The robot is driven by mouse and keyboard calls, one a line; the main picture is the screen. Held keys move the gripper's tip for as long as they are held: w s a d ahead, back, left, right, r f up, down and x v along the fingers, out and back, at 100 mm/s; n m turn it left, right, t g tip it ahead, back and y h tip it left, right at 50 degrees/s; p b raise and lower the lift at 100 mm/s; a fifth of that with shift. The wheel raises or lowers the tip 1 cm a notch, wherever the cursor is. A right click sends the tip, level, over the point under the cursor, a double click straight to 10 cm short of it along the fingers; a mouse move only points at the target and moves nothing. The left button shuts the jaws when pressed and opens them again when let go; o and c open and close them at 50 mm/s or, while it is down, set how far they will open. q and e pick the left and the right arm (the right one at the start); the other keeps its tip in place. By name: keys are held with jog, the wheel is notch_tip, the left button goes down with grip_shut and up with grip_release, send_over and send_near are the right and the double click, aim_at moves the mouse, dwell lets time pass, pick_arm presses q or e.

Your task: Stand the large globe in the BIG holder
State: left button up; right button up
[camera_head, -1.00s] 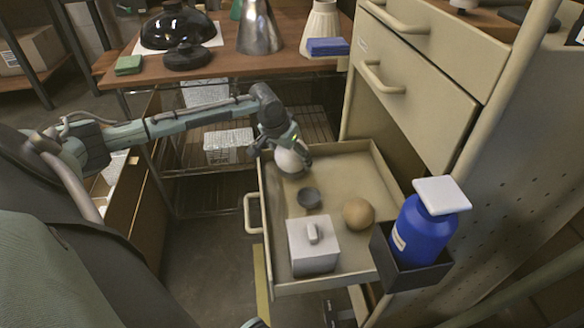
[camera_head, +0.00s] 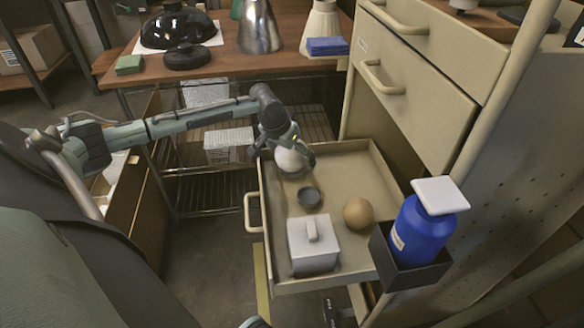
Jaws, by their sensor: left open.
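A white globe (camera_head: 291,161) is at the far left corner of the open drawer (camera_head: 346,176). My left gripper (camera_head: 287,152) is over it with its jaws open, one finger to each side; I cannot tell whether they touch it. A small dark round cup-like holder (camera_head: 309,197) stands in the drawer just nearer than the globe. A tan ball (camera_head: 358,213) lies to its right. I cannot tell from this view which piece is the BIG holder.
A grey lidded box (camera_head: 313,245) stands at the drawer's front. A blue bottle (camera_head: 421,228) with a white cap sits in a black bracket at the drawer's right. A wooden table (camera_head: 222,69) behind carries lamp shades. The drawer's right back is clear.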

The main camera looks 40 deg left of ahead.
pick_arm(q)
jog(key=v, duration=1.2)
